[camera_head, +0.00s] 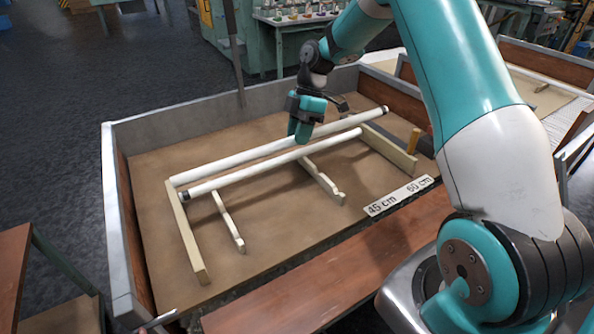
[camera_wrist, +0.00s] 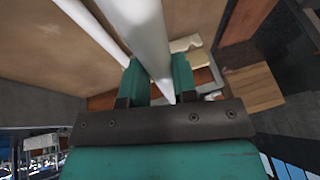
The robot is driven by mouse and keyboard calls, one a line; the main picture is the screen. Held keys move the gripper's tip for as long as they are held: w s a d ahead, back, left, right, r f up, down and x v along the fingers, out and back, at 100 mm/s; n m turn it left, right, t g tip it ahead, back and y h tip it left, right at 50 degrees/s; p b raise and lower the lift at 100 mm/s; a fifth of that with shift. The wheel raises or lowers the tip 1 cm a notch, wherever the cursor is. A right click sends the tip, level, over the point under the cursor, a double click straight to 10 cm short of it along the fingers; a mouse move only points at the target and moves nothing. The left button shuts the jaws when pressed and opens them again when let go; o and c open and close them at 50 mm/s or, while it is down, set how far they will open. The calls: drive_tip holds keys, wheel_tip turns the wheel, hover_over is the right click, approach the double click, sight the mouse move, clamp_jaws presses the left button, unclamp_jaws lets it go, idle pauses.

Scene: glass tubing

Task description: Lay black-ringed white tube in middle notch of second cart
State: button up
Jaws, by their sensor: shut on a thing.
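My gripper (camera_head: 302,138) reaches down into the near cart (camera_head: 180,122) and is shut on a long white tube (camera_head: 235,159), the farther of two; its right end is dark. In the wrist view this tube (camera_wrist: 150,40) runs between the two fingers (camera_wrist: 159,82). A second white tube (camera_head: 255,170), with a dark band at its left end, lies nearer and almost parallel; it also shows left of the fingers in the wrist view (camera_wrist: 92,28). I cannot tell whether the held tube touches the supports. No tube's notch is clearly visible.
Pale wooden rails stand at the left (camera_head: 187,235) and right (camera_head: 388,151), with two shorter notched rails (camera_head: 228,220) (camera_head: 324,182) between. A label (camera_head: 398,195) reads 45 cm and 60 cm.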

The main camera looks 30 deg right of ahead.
wheel_tip(320, 180, down, 11)
drive_tip(key=shift+f, duration=0.1)
clamp_jaws()
drive_tip(key=o, duration=0.9)
unclamp_jaws()
drive_tip(key=shift+o, duration=0.2)
drive_tip(key=v, duration=1.2)
drive_tip(key=s+a+r+m, duration=0.2)
drive_tip(key=s+a+r, duration=0.2)
drive_tip(key=a+r, duration=0.45)
drive_tip(key=s+a+r+m+t, duration=0.1)
drive_tip(key=s+a+r+m, duration=0.3)
drive_tip(key=s+a, duration=0.5)
drive_tip(key=s+a+r+m, duration=0.1)
drive_tip(key=s+a+m, duration=0.1)
drive_tip(key=s, duration=0.7)
drive_tip(key=s+a+r+m+t, duration=0.1)
drive_tip(key=s+a, duration=0.3)
drive_tip(key=s, duration=0.6)
drive_tip(key=shift+r+m, duration=0.2)
drive_tip(key=shift+m, duration=0.6)
